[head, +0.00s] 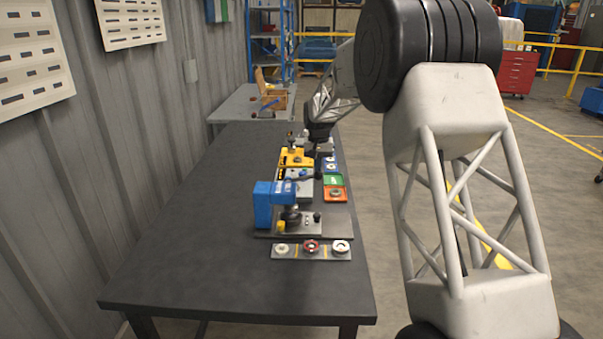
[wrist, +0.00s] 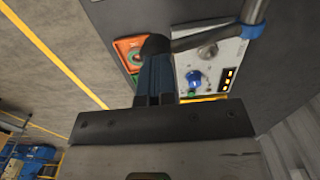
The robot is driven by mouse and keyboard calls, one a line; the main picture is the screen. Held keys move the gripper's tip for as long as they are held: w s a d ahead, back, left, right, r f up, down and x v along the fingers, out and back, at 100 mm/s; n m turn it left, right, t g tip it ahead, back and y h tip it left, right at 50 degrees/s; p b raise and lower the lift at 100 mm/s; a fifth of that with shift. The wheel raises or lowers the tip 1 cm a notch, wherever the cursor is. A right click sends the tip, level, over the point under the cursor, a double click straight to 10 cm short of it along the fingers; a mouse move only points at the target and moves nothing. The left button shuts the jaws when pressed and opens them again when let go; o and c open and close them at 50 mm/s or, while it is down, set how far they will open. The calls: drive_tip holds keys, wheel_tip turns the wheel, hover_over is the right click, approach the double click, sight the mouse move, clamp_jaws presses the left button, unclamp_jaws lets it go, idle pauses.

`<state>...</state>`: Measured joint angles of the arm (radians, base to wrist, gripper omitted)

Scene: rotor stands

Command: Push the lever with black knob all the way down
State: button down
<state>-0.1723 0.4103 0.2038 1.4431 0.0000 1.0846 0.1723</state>
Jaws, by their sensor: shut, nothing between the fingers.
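The lever (wrist: 205,38) is a grey rod running from a blue sleeve (wrist: 257,22) at the upper right of the wrist view to a dark knob (wrist: 156,44). My gripper (wrist: 156,62) is shut and empty, its dark fingers ending at the knob in that view; whether they touch it is unclear. In the head view my gripper (head: 318,152) points down over the far half of the table, above the row of stands. The blue press (head: 265,205) stands nearer, and the lever looks small and dark beside it, close under my fingertips.
The dark table (head: 190,240) is clear on its left and near side. Orange and green trays (head: 334,187) lie right of the press, and a yellow unit (head: 296,158) stands behind it. A strip with several round parts (head: 311,252) lies in front. A grey wall borders the left.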

sight(317, 178)
drive_tip(key=shift+f, duration=2.85)
drive_tip(key=shift+r, duration=6.55)
